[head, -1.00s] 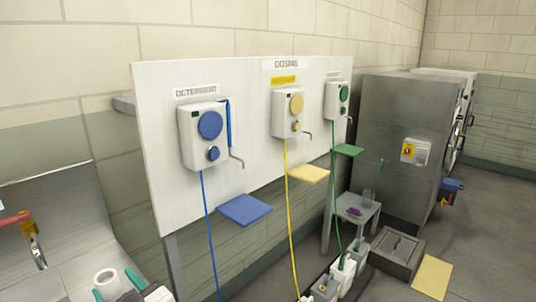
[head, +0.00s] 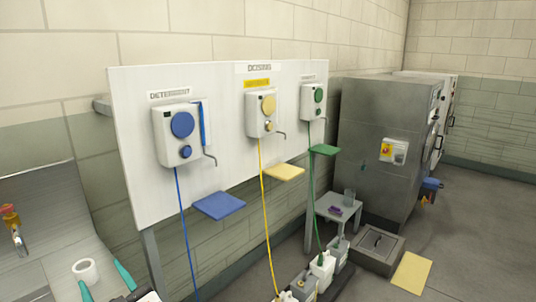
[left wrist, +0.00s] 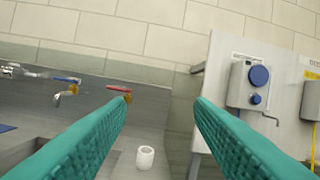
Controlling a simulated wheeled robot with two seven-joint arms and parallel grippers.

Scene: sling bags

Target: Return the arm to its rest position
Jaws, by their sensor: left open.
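My left gripper (head: 103,281) shows at the lower left of the head view, with two teal fingers spread apart. In the left wrist view the fingers (left wrist: 160,100) stand wide open with nothing between their tips. A white cup-like or ring-shaped thing (head: 86,271) shows beside the gripper in the head view. In the left wrist view it (left wrist: 145,157) stands on the grey metal sink surface, beyond the fingers and apart from them. My right gripper is in neither view.
A white dosing board (head: 225,85) carries blue, yellow and green dispensers with shelves below. A metal sink unit (head: 40,200) with a tap (head: 14,228) is at left. Bottles (head: 322,266), a small table (head: 336,207) and a grey machine (head: 380,140) stand right. The floor at far right is clear.

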